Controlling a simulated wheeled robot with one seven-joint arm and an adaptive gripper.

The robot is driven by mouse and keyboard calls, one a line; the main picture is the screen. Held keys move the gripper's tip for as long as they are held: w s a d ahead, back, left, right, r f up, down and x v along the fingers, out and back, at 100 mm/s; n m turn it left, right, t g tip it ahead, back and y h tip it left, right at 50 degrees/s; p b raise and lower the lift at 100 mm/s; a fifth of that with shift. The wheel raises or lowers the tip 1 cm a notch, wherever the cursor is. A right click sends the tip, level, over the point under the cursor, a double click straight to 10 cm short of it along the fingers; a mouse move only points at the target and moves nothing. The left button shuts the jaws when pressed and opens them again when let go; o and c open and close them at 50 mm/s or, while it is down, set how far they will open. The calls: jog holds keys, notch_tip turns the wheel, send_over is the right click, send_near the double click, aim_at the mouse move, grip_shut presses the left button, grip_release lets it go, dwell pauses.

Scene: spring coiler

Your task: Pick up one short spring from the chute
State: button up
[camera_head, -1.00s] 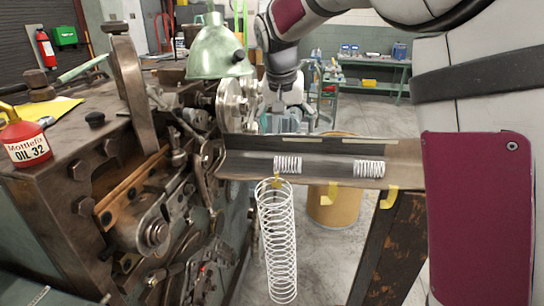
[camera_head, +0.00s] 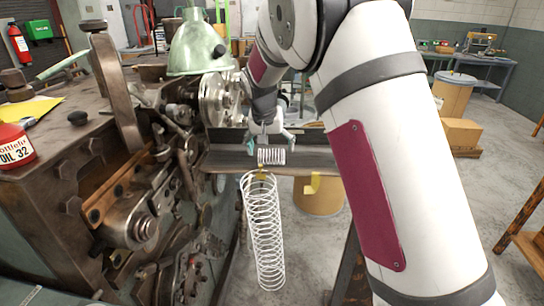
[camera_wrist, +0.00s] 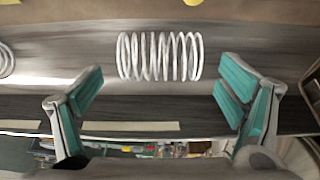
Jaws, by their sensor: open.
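The chute (camera_head: 225,160) is a grey metal trough reaching out from the machine. A short white coil spring (camera_head: 271,157) lies in it; it also shows in the wrist view, upper middle (camera_wrist: 160,56). My gripper (camera_head: 267,142) is open and empty above the chute, close to this spring. In the wrist view its teal fingertips (camera_wrist: 160,84) are spread wider than the spring, one toward each end, and the spring is apart from both. Part of a second short spring (camera_wrist: 5,60) shows at the left edge of the wrist view; my arm hides it in the head view.
A long white spring (camera_head: 263,225) hangs from a yellow hook at the chute's front edge. The coiling machine (camera_head: 130,215) stands at the left, with a green lamp (camera_head: 198,45) and a red oil can (camera_head: 14,148). A drum (camera_head: 318,195) stands behind and below the chute.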

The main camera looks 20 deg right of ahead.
jog(key=shift+x, duration=1.1)
jog(key=c, duration=1.2)
jog(key=shift+c, duration=0.2)
jog(key=shift+r, duration=0.15)
